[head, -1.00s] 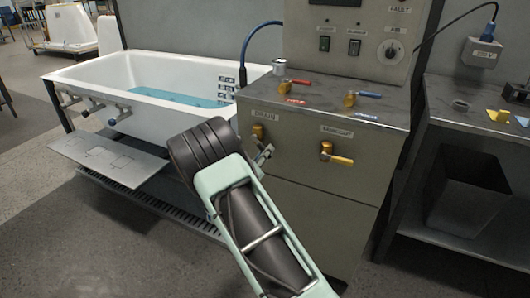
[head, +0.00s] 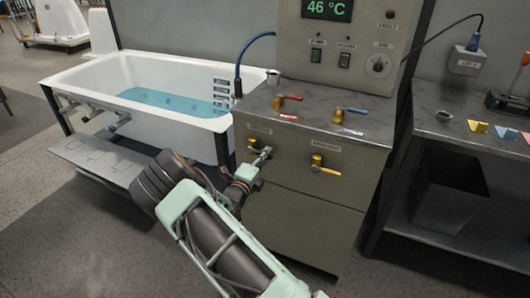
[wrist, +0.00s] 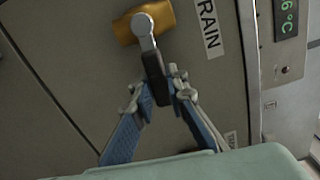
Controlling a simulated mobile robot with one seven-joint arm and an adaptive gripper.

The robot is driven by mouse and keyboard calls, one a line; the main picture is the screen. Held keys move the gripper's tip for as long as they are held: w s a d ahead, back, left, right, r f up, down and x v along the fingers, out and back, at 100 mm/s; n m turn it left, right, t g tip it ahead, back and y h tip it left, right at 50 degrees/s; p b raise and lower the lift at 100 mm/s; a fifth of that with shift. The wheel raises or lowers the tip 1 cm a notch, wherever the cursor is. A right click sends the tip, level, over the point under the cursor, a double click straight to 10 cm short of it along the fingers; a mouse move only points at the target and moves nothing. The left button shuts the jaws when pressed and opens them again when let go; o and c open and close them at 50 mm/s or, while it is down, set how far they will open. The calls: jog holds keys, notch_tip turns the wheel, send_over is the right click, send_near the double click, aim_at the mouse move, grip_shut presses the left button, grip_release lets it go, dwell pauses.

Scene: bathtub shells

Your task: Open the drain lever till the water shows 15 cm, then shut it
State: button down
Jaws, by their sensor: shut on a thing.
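The drain lever (wrist: 151,62) has a brass body, a metal arm and a dark grip, next to a label reading "RAIN" in the wrist view. My gripper (wrist: 158,92) has its two blue-padded fingers closed on the dark grip. In the head view my gripper (head: 260,160) is at the cabinet front, where the lever's brass body (head: 252,143) shows. The white bathtub (head: 85,68) holds blue water (head: 165,102). A level scale (head: 220,97) is on its inner wall, too small to read here.
The cabinet (head: 300,220) carries a yellow-handled valve (head: 322,166), a red lever (head: 287,98) and a blue lever (head: 347,112). A display (head: 326,9) reads 46 °C. A side table (head: 450,125) with small coloured pieces stands right.

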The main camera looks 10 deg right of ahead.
jog(key=shift+r+n+p, duration=0.35)
jog(key=shift+n+p, duration=0.05)
jog(key=shift+n, duration=0.1)
jog(key=c, duration=1.9)
grip_release()
jog(key=shift+s, duration=0.1)
jog(key=v, duration=1.2)
